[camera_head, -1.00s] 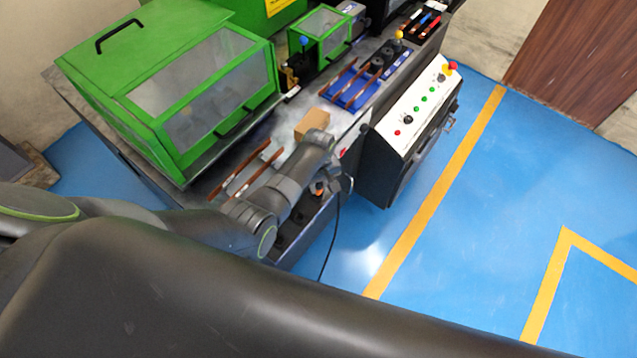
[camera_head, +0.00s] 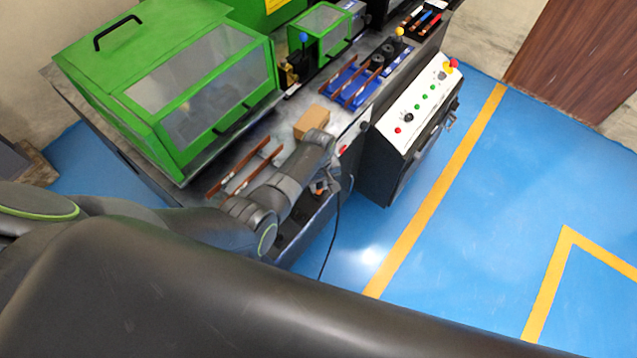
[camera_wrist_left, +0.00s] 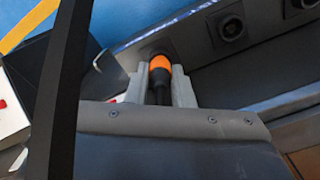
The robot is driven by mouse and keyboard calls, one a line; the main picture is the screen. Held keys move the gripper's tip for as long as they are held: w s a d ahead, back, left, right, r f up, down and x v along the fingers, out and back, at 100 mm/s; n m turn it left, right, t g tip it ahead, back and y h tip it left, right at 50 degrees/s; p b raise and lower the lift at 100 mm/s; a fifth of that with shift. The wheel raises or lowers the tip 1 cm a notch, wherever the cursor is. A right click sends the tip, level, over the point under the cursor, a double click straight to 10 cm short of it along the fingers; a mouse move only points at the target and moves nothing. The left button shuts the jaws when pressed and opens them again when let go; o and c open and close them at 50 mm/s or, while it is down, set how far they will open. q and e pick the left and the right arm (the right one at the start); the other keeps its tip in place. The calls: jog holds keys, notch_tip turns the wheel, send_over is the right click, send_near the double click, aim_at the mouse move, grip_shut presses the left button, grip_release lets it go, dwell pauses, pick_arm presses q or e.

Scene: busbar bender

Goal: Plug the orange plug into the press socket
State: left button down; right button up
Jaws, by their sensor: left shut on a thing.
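The orange plug (camera_wrist_left: 160,68) with its black body is between the two grey fingers of my left gripper (camera_wrist_left: 160,78), which is shut on it. The plug's front end faces a dark socket (camera_wrist_left: 154,46) on the side of the grey bench. The plug overlaps this socket in the left wrist view; I cannot tell whether it is in, touching or just short of it. In the head view my left gripper (camera_head: 326,184) is at the bench's front side, partly hidden by its own wrist. A black cable (camera_head: 332,235) hangs below it. My right gripper is not in view.
More dark round sockets (camera_wrist_left: 231,28) sit along the bench side. A black control box with a white button panel (camera_head: 418,107) stands close to the right of the gripper. A cardboard box (camera_head: 311,121), copper bars (camera_head: 255,165) and a green guarded machine (camera_head: 185,85) are on the bench.

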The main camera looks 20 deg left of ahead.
pick_arm(q)
jog(key=shift+f+b, duration=0.4)
jog(key=shift+f, duration=0.2)
jog(key=c, duration=1.2)
grip_release()
jog(key=shift+r, duration=0.1)
jog(key=shift+r, duration=0.65)
notch_tip(320, 180, up, 16)
jog(key=shift+f+p, duration=0.1)
jog(key=shift+p, duration=0.35)
